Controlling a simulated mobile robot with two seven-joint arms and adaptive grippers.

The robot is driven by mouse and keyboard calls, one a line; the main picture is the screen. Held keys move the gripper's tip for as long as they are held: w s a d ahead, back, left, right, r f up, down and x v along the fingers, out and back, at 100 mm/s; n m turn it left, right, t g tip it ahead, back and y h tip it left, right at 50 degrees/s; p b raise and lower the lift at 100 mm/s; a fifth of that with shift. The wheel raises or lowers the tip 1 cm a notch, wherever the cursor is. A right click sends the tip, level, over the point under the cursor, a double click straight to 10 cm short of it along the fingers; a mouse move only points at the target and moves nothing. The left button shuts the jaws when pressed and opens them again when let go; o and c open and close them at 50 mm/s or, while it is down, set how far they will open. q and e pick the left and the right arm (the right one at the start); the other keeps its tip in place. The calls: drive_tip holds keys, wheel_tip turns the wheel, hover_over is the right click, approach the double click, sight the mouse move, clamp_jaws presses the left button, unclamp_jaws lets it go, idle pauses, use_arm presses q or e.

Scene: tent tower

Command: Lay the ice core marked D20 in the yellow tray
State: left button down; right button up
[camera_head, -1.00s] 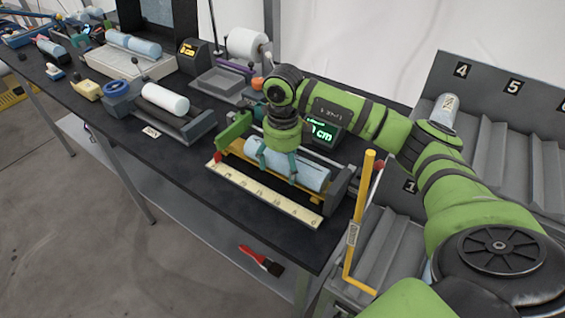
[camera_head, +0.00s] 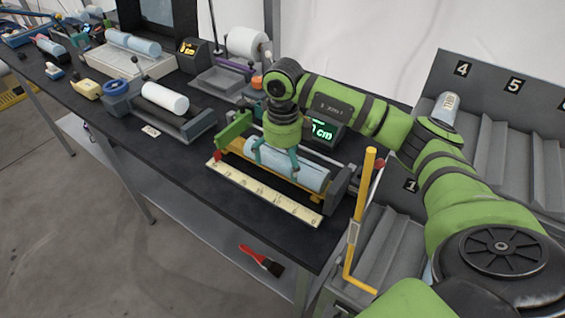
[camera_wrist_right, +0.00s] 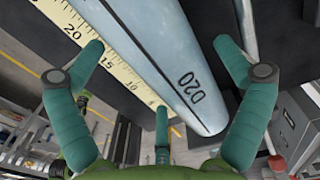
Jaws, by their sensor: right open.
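The pale blue ice core (camera_head: 308,179) lies in the yellow tray (camera_head: 303,194), a long cradle behind the cream ruler strip on the bench. Its mark D20 shows in the right wrist view (camera_wrist_right: 190,88). My right gripper (camera_head: 276,165) is over the left part of the core, fingers pointing down. In the wrist view its teal fingers (camera_wrist_right: 158,60) are spread to either side of the core, with gaps between them and it. Most of the tray is hidden by the core and gripper. My left gripper is not in view.
A green-lit display (camera_head: 323,131) stands behind the tray. To the right are a yellow upright rod (camera_head: 361,215) and a grey rack with numbered slots (camera_head: 480,125). A white roll in a cradle (camera_head: 165,98) is to the left. Bare bench lies left of the ruler (camera_head: 262,193).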

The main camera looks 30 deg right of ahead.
wheel_tip(320, 180, up, 11)
idle(0.3)
idle(0.5)
